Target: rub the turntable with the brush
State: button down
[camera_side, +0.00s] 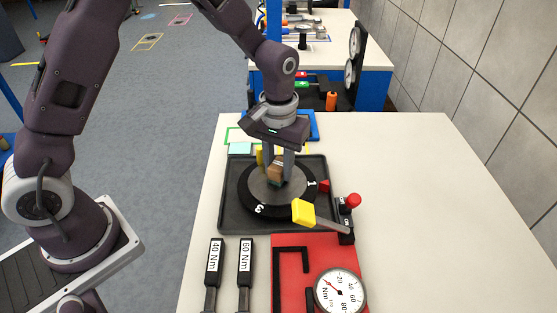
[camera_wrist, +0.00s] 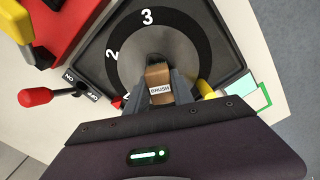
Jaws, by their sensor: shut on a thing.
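The brush (camera_side: 275,170) has a brown wooden body, and its "BRUSH" label shows in the wrist view (camera_wrist: 159,85). My gripper (camera_side: 280,172) is shut on the brush and holds it over the middle of the turntable. The turntable (camera_side: 262,209) is a round disc with a black numbered rim and a grey centre, set in a dark square tray (camera_side: 234,218); its rim also shows in the wrist view (camera_wrist: 128,27). The brush's lower end is at or very near the grey centre. I cannot tell whether it touches. My fingers hide part of the disc.
A yellow block (camera_side: 303,212) on a lever and a red-knobbed switch (camera_side: 353,201) stand at the tray's right front. A yellow upright piece (camera_side: 260,158) is beside my fingers. A red panel with a gauge (camera_side: 340,292) and two torque handles (camera_side: 245,262) lie in front. The table's right side is clear.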

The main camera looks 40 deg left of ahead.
aim_at(276, 194)
jog(key=shift+s+d, duration=1.4)
jog(key=shift+s, duration=0.3)
jog(key=shift+w+a, duration=0.1)
jog(key=shift+a, duration=0.15)
jog(key=shift+w+a, duration=2.25)
jog(key=shift+w, duration=0.05)
jog(key=shift+s+d, duration=2.45)
jog(key=shift+s, duration=0.05)
notch_tip(276, 194, up, 8)
jog(key=shift+r, duration=0.2)
jog(key=shift+w, duration=0.15)
